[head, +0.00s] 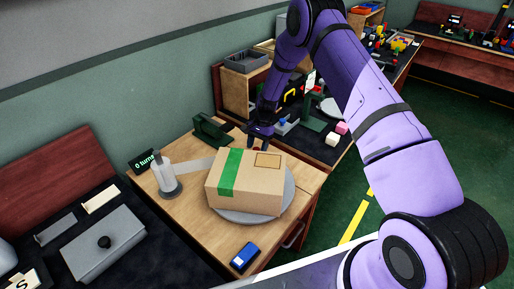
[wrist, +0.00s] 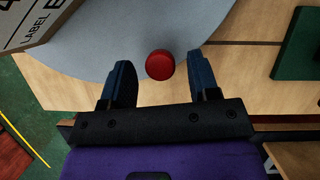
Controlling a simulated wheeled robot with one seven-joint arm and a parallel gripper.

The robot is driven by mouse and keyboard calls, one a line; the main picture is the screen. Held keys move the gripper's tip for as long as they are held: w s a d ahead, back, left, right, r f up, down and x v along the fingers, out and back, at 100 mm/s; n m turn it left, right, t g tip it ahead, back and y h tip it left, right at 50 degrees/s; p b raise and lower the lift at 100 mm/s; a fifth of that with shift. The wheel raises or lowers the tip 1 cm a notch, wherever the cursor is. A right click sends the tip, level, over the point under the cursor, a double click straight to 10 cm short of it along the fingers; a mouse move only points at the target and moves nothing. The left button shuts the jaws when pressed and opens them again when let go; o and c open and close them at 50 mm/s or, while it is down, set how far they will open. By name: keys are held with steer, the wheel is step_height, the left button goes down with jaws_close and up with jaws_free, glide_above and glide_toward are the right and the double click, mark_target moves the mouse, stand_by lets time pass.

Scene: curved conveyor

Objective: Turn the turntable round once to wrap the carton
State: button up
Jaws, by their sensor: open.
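The brown carton (head: 260,190) with a green stripe rests on the round grey turntable (head: 232,215) on the wooden table. The carton's corner also shows at the upper left of the wrist view (wrist: 22,22). A red knob (wrist: 160,65) stands at the turntable's rim on the far side. My gripper (head: 262,133) is at the far edge of the turntable. In the wrist view my gripper (wrist: 160,80) is open, with the red knob between its two fingertips and a gap on both sides. A film roll (head: 166,178) stands left of the carton, with a pale strip (head: 196,164) leading toward it.
A small display reading "0 turns" (head: 145,161) stands behind the roll. A dark green stand (head: 211,130) is at the table's back, and a blue device (head: 245,257) lies at the front. Another bench with small blocks (head: 337,133) lies beyond.

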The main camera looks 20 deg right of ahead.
steer(key=shift+s+a+f, duration=0.1)
steer(key=shift+a+f, duration=0.05)
steer(key=shift+f, duration=0.2)
steer(key=shift+c, duration=0.2)
jaws_close()
steer(key=shift+a, duration=0.15)
